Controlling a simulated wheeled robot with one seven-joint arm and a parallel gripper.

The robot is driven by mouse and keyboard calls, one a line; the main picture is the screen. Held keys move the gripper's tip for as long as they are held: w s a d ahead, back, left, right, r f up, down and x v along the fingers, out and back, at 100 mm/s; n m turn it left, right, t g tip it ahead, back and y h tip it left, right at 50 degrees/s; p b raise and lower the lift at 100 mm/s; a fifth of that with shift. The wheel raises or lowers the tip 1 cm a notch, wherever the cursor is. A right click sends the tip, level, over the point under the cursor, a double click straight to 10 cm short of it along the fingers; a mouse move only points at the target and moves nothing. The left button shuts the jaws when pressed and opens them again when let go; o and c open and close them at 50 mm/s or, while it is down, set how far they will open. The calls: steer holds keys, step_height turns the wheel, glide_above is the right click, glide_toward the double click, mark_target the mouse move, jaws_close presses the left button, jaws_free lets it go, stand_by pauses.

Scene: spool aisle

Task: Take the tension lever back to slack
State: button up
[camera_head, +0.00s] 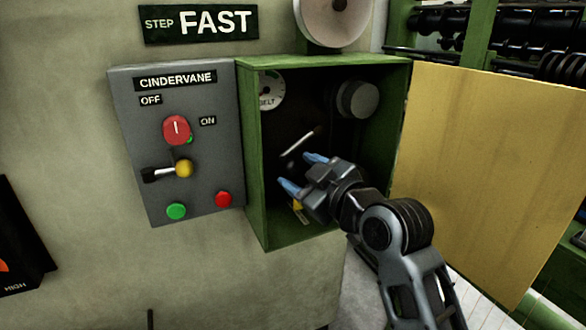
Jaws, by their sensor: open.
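A lever with a pale, slanted bar (300,142) sits inside the open green cabinet (250,205), its bar rising to the right from a dark pivot. It may be the tension lever; I see no readable slack marking by it. A second lever, with a yellow knob (184,168), is on the grey panel to the left. My gripper (302,173) is open, its two blue fingertips apart at the cabinet opening, just below the pale bar in the picture. It appears empty. My gripper and wrist hide part of the cabinet's lower interior.
The cabinet also holds a BELT dial (270,90) and a round grey knob (358,99). Its yellow door (480,170) stands open to the right of my arm. The grey CINDERVANE panel (130,105) has a red switch (176,130), a green button (176,211) and a red button (223,199).

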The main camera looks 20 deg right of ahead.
steer(key=shift+s+d+r, duration=0.15)
steer(key=shift+s, duration=0.85)
steer(key=shift+s+d+r, duration=0.1)
steer(key=shift+s+d, duration=0.05)
steer(key=shift+s, duration=0.85)
steer(key=s+a+f+m+h+p, duration=0.1)
steer(key=s+f+m, duration=0.1)
steer(key=s+f, duration=0.35)
steer(key=s+f+m+g+h+p, duration=0.1)
steer(key=s+f+m, duration=0.15)
steer(key=s, duration=0.65)
steer(key=s+a+f+m+h+p, duration=0.1)
steer(key=s+f+p, duration=0.1)
steer(key=s+f, duration=0.35)
steer(key=s+r+m+p, duration=0.1)
steer(key=s+r, duration=0.2)
steer(key=s, duration=0.8)
steer(key=s+r+m+p, duration=0.1)
steer(key=s+r, duration=0.2)
steer(key=s, duration=0.8)
steer(key=shift+a+g+y, duration=0.2)
steer(key=shift+g+y, duration=0.1)
steer(key=shift+g, duration=0.1)
